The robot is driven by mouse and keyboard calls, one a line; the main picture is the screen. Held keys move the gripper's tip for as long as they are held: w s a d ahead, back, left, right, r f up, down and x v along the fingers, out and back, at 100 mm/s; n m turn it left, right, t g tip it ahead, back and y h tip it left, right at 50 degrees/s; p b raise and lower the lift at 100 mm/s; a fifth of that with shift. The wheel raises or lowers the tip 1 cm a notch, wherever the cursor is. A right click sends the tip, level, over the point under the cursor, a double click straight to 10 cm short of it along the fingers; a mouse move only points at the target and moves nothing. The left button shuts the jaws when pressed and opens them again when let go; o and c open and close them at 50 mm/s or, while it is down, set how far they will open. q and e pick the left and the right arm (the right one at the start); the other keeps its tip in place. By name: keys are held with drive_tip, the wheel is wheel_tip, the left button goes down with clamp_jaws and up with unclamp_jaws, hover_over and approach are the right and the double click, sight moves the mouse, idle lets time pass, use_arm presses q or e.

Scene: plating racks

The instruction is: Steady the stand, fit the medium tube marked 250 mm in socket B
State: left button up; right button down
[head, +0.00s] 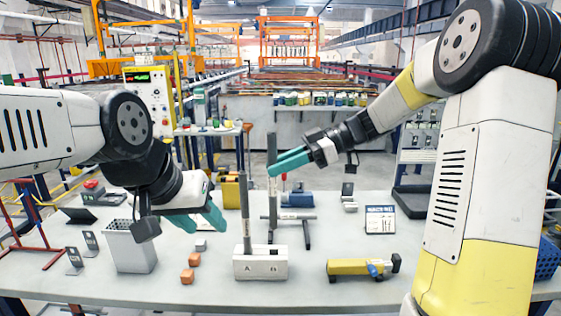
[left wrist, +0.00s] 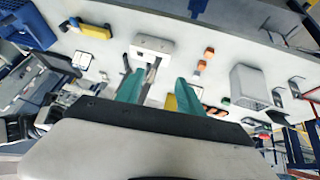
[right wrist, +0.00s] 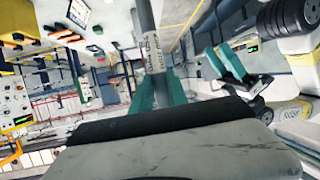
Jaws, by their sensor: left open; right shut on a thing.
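The white stand block (head: 260,266), marked A and B, sits on the table; it also shows in the left wrist view (left wrist: 143,43). A grey tube (head: 245,212) stands upright in socket A. Nothing stands in socket B. My right gripper (head: 273,168) is shut on another grey tube (head: 272,150), held upright behind the block and above the table. Its label shows in the right wrist view (right wrist: 153,52), but I cannot read the length. My left gripper (head: 206,222) is open and empty, left of the block and apart from it.
Orange blocks (head: 187,276) lie left of the stand block, near a grey open-topped bin (head: 134,251). A yellow tool (head: 360,267) lies to the right. A dark-footed frame (head: 307,236) stands behind. A small sign (head: 380,220) stands at the right.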

use_arm(q)
drive_tip(key=o, duration=0.5)
drive_tip(key=shift+c, duration=0.2)
drive_tip(key=shift+o, duration=0.3)
drive_tip(key=shift+w+f, duration=0.15)
drive_tip(key=shift+w, duration=0.05)
drive_tip(key=w+a+f+n+g+h, duration=0.3)
drive_tip(key=w+f+n+g+h, duration=0.4)
drive_tip(key=w+f+n, duration=0.6)
drive_tip(key=n+h, duration=0.3)
drive_tip(key=n, duration=0.2)
approach(257, 261)
drive_tip(key=shift+w+a+f+t, duration=0.15)
drive_tip(key=shift+w+f, duration=0.4)
drive_tip(key=shift+f, duration=0.05)
drive_tip(key=shift+w+a+f+t, duration=0.15)
drive_tip(key=shift+w+a+f, duration=0.05)
drive_tip(key=shift+w+f, duration=0.35)
drive_tip(key=shift+w+d+f+n, duration=0.1)
drive_tip(key=shift+d+f+n, duration=0.25)
drive_tip(key=shift+f, duration=0.1)
drive_tip(key=shift+x, duration=4.8)
use_arm(e)
drive_tip(key=shift+f, duration=1.1)
use_arm(q)
drive_tip(key=shift+w, duration=0.1)
